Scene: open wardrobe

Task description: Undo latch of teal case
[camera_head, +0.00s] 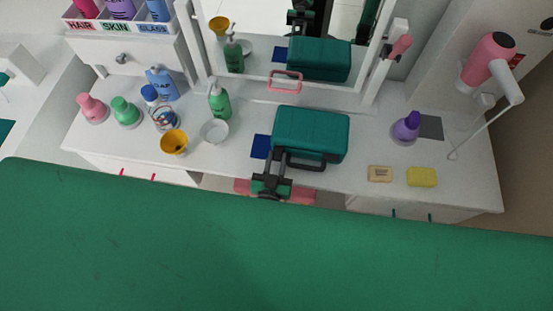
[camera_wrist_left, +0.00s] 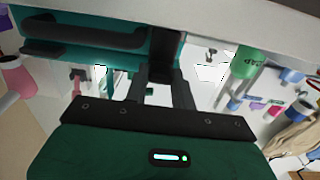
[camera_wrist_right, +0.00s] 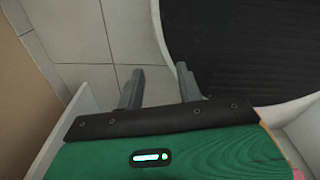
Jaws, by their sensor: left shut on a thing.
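The teal case (camera_head: 312,131) stands closed on the white counter, under the mirror. Its black handle (camera_head: 306,164) is on the front side and also shows in the left wrist view (camera_wrist_left: 85,28). My left gripper (camera_head: 279,160) is at the case's front, left of the handle. In the left wrist view its fingers (camera_wrist_left: 166,75) are shut on the dark latch (camera_wrist_left: 166,43) and partly hide it. My right gripper (camera_wrist_right: 160,85) is open and empty, over the floor and away from the case; it is out of the head view.
A blue pad (camera_head: 260,147) lies left of the case. A green soap bottle (camera_head: 219,102), white bowl (camera_head: 214,131) and yellow cup (camera_head: 174,142) stand further left. A soap bar (camera_head: 380,174), yellow sponge (camera_head: 422,177) and purple bottle (camera_head: 406,127) are at right. The counter just right of the case is clear.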

